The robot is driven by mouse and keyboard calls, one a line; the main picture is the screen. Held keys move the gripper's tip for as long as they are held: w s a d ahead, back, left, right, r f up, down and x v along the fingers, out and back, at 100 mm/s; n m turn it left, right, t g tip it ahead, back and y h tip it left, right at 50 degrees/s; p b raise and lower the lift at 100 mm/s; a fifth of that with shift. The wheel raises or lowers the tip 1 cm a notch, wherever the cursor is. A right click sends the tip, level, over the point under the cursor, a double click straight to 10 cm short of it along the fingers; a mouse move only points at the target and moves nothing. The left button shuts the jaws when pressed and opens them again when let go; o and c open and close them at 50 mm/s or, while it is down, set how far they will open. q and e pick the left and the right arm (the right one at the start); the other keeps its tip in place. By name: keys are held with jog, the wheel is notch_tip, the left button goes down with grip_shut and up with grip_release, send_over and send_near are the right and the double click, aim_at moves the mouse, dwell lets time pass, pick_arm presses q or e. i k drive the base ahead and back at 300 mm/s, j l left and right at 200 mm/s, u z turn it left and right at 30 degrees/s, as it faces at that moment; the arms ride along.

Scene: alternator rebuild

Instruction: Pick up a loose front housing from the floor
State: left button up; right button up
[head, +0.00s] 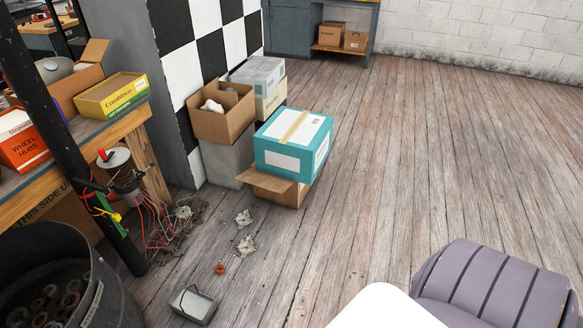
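Pale metal castings that look like alternator housings lie on the wooden floor left of the middle. One housing (243,218) lies farther back and another housing (246,245) lies just in front of it. A third pale metal part (183,212) lies to the left beside a tangle of red wires. They are too small to tell front housings from rear ones. Neither of my grippers is in view, and nothing is seen touching the housings.
A workbench (140,117), dark post (48,100) and black bin of rings (92,290) crowd the left. A teal box (293,143) and cartons stand behind the housings. A grey box (193,306) and small reddish part (219,269) lie nearer. Floor rightward is open.

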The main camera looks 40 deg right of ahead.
aim_at(245, 216)
jog(key=z, duration=0.9)
jog(key=i+l, duration=0.1)
jog(key=i, duration=0.4)
